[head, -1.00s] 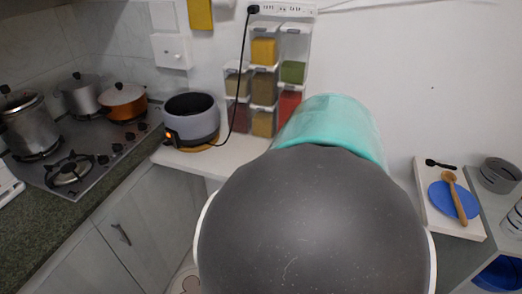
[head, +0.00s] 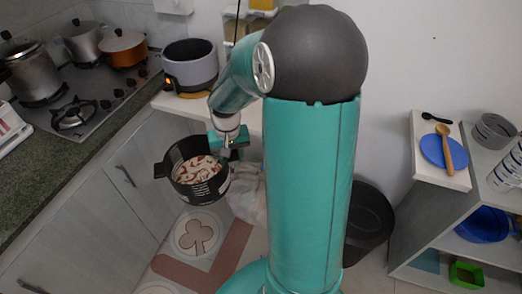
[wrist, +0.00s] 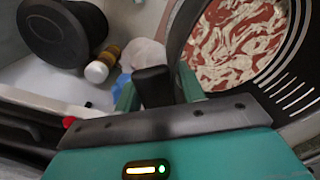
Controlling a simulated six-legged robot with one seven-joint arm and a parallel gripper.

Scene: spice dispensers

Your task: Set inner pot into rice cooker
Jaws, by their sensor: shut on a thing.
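The rice cooker (head: 190,72) stands on the counter up and left of my gripper, grey with a dark open top and a small orange light.
A stove (head: 88,100) with several pots is at the left. Spice dispensers (head: 240,30) stand behind the cooker, partly hidden by my arm. A black bin (head: 368,222) is on the floor right of my arm. Shelves (head: 450,215) with dishes are at the right.

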